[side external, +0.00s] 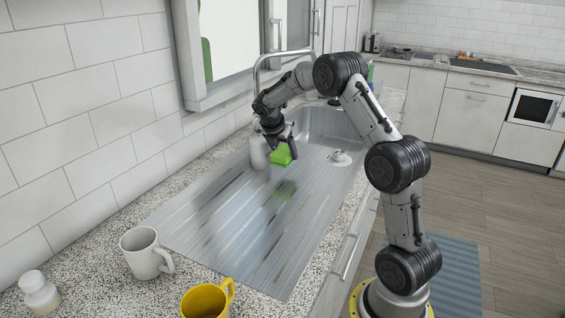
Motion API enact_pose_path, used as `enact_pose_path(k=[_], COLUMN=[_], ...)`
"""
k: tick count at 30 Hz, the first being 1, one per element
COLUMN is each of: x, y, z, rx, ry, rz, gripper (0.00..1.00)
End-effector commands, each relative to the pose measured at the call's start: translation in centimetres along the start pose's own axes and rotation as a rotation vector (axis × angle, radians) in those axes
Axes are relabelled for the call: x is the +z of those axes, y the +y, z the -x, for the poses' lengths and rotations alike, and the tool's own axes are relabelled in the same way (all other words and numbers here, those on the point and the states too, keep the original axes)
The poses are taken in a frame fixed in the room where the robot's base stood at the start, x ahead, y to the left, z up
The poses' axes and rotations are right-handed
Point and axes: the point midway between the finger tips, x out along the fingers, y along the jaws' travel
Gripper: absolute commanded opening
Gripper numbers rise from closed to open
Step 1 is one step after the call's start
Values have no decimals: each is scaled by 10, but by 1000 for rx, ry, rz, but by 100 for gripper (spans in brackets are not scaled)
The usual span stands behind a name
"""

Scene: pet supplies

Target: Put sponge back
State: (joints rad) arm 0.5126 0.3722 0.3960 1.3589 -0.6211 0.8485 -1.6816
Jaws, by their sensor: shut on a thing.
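A bright green sponge (281,155) is held in my gripper (283,146), above the ribbed metal drainboard beside the sink. The jaws are shut on the sponge, and the fingers hide part of it. A green reflection shows on the drainboard below, and the sponge looks a little clear of the surface. A white cylindrical container (259,153) stands just left of the sponge. I cannot tell whether they touch.
The sink basin (322,124) and curved faucet (283,56) lie behind my gripper. A small white item (340,157) sits at the right edge. A white mug (146,252), yellow mug (206,300) and white bottle (39,292) stand in front. The drainboard's (240,235) middle is clear.

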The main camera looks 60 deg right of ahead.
Motion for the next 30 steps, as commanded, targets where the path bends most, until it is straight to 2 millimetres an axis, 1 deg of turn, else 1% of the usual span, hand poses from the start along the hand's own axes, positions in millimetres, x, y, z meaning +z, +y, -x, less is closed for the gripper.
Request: enact_pose_path(k=[8, 12, 15, 27, 28, 29, 30], x=[-1, -11, -15, -18, -17, -17, -17], y=[10, 10, 10, 10, 10, 10, 10], z=[-17, -35, -44, -47, -47, -47, -47], rx=[-1, -2, 0, 0, 1, 1, 1], ry=[0, 1, 0, 0, -1, -1, -1], rz=[0, 2, 0, 0, -1, -1, -1], gripper=[22, 22, 22, 22, 79, 85, 86])
